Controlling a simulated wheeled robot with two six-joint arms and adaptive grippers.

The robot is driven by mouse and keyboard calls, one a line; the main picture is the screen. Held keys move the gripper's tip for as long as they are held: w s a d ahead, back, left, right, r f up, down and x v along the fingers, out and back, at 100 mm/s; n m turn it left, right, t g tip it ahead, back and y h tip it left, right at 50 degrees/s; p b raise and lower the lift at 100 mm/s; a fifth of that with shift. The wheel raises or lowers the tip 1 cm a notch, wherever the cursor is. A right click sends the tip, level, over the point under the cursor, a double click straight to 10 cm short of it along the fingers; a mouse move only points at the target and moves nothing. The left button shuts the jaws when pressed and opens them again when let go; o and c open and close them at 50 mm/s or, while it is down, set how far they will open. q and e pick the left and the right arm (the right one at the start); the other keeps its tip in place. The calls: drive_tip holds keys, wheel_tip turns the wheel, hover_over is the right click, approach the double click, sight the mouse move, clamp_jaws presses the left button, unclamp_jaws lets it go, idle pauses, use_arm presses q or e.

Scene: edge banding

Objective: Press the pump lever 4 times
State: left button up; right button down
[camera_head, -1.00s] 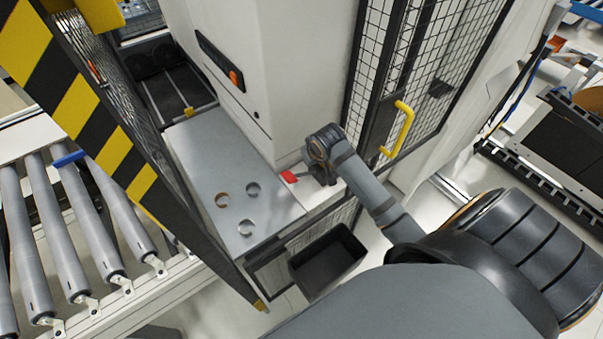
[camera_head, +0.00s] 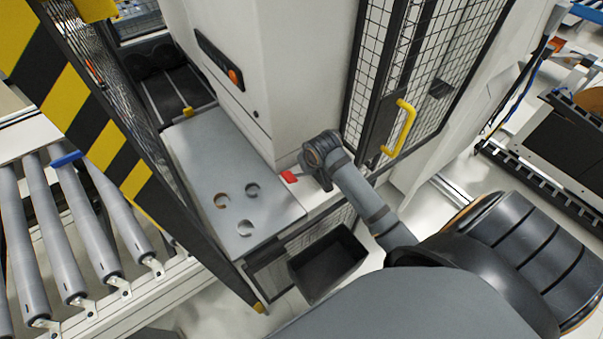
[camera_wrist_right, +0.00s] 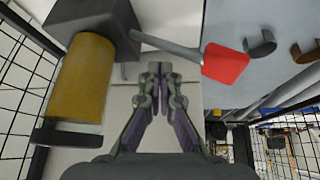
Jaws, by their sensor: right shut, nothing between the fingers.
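The pump lever is a grey rod with a red paddle end (camera_head: 289,176), beside the white machine at the corner of the metal table. In the right wrist view the red paddle (camera_wrist_right: 225,64) is at upper right. Its rod runs left to a dark pump block with a yellow cylinder (camera_wrist_right: 84,78). My right gripper (camera_wrist_right: 160,72) is shut and empty, its fingertips just below the rod in the picture, between cylinder and paddle. I cannot tell whether they touch the lever. In the head view my right wrist hides the fingers and most of the pump. My left gripper is not in view.
The grey metal table (camera_head: 205,165) has several round cut-outs. A black bin (camera_head: 328,263) stands below it. A mesh door with a yellow handle (camera_head: 400,127) is close to my right arm. A striped post (camera_head: 75,120) and roller conveyor (camera_head: 85,215) are at left.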

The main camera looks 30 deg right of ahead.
drive_tip(key=shift+a+f, duration=0.1)
drive_tip(key=shift+f, duration=0.05)
idle(0.7)
drive_tip(key=shift+a+f, duration=0.15)
drive_tip(key=shift+f, duration=0.05)
drive_tip(key=shift+s+a+f+b, duration=0.15)
drive_tip(key=shift+a+f, duration=0.15)
drive_tip(key=shift+f, duration=0.3)
drive_tip(key=shift+w+a+f+b, duration=0.1)
drive_tip(key=shift+a+f, duration=0.25)
drive_tip(key=shift+f, duration=0.2)
drive_tip(key=shift+s+a+f+b, duration=0.15)
drive_tip(key=shift+a+f, duration=0.15)
drive_tip(key=shift+f, duration=0.3)
idle(1.9)
idle(0.4)
drive_tip(key=shift+w+d+r+p, duration=0.1)
drive_tip(key=shift+d+r+p, duration=0.15)
drive_tip(key=shift+r+p, duration=0.3)
drive_tip(key=shift+w+d+r+p, duration=0.1)
drive_tip(key=shift+d+r+p, duration=0.15)
drive_tip(key=shift+r+p, duration=0.3)
drive_tip(key=shift+d+r, duration=0.7)
drive_tip(key=shift+r, duration=0.3)
